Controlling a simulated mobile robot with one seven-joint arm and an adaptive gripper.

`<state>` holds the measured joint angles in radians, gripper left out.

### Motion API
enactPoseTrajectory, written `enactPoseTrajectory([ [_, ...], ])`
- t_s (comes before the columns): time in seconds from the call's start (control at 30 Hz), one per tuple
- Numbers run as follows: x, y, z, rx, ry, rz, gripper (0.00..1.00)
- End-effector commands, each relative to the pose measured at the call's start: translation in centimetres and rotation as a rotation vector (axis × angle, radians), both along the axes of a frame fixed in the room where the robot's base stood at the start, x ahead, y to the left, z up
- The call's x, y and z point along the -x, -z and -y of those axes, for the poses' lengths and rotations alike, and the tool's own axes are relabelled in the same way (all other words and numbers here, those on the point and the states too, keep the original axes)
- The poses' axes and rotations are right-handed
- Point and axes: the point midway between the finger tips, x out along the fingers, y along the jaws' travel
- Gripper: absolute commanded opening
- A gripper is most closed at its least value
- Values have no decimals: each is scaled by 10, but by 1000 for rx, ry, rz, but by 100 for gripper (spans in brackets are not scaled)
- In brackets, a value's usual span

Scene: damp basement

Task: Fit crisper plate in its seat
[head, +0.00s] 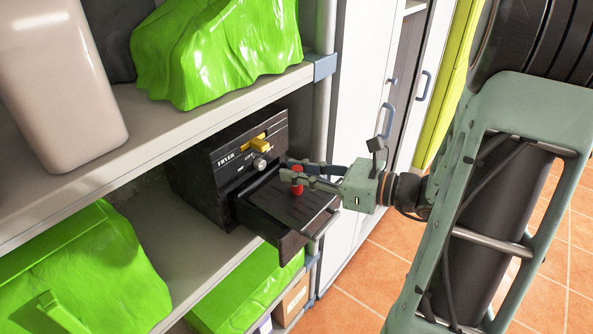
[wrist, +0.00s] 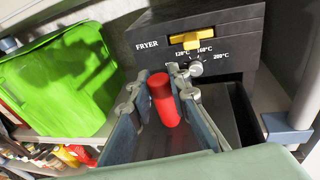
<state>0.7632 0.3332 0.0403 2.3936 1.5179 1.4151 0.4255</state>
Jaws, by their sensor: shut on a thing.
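The black fryer (head: 225,160) stands on the middle shelf with its drawer (head: 288,243) pulled out. The dark crisper plate (head: 285,205), with thin slots, is at the drawer's opening; I cannot tell whether it lies flat in its seat or slightly above it. Its red knob (head: 297,187) stands up between the fingers of my gripper (head: 293,173). In the wrist view the red knob (wrist: 164,100) is between the two fingers, and my gripper (wrist: 162,105) is shut on it. The fingers and my wrist hide much of the plate and drawer there.
The shelf board above (head: 190,120) runs close over the fryer. Green bags (head: 215,45) lie on it, and more green bags (head: 75,275) are below. A shelf post (head: 325,90) stands behind my gripper. White cabinet doors (head: 360,100) are at the right. Tiled floor is open below.

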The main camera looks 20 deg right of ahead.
Motion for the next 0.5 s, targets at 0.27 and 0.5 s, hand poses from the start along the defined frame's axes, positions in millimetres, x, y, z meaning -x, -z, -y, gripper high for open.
enactPoseTrajectory([
  [0.27,0,0,0,-1,0,1,0],
  [0.5,-6,5,-2,-3,-18,-1,0],
])
